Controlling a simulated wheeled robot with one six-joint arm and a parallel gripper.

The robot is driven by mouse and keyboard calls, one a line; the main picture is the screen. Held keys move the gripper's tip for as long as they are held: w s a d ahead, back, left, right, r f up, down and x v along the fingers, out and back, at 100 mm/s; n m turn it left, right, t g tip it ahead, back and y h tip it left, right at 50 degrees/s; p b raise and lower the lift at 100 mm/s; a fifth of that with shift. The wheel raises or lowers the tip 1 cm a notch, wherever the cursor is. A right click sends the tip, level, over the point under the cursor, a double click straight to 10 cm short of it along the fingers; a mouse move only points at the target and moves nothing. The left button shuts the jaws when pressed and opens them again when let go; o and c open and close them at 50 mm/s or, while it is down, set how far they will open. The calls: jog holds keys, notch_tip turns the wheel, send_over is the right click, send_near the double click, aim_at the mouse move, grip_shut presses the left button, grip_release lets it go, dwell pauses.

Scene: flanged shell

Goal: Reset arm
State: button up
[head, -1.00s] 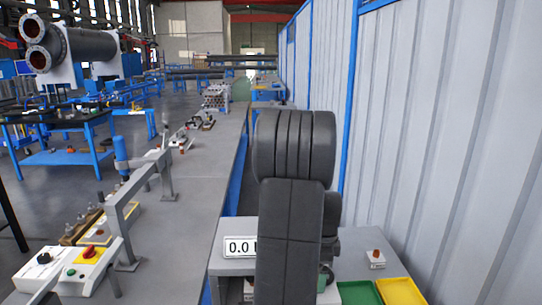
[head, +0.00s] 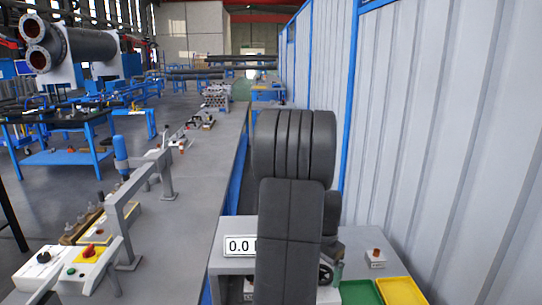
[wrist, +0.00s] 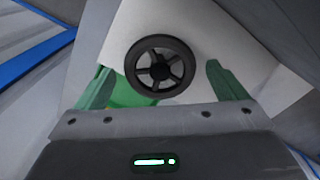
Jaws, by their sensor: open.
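My gripper (wrist: 158,67) is open in the wrist view, with its two green fingers spread apart. A black spoked handwheel (wrist: 160,66) shows between the fingers, with a gap on each side. I cannot tell how far beyond the fingertips it lies. Part of the handwheel (head: 326,272) also shows in the head view, at the right edge of my dark arm. My arm stands upright in the middle of the head view and hides the gripper there.
A grey bench with a 0.0 display (head: 240,246) stands at the arm. A green tray (head: 358,293) and a yellow tray (head: 401,291) lie to its right. A long grey workbench (head: 185,215) with a metal frame runs left. A corrugated wall (head: 440,130) closes the right side.

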jog(key=n, duration=0.5)
jog(key=shift+n, duration=0.3)
jog(key=shift+n+b, duration=0.45)
jog(key=shift+n, duration=2.45)
jog(key=shift+s, duration=0.1)
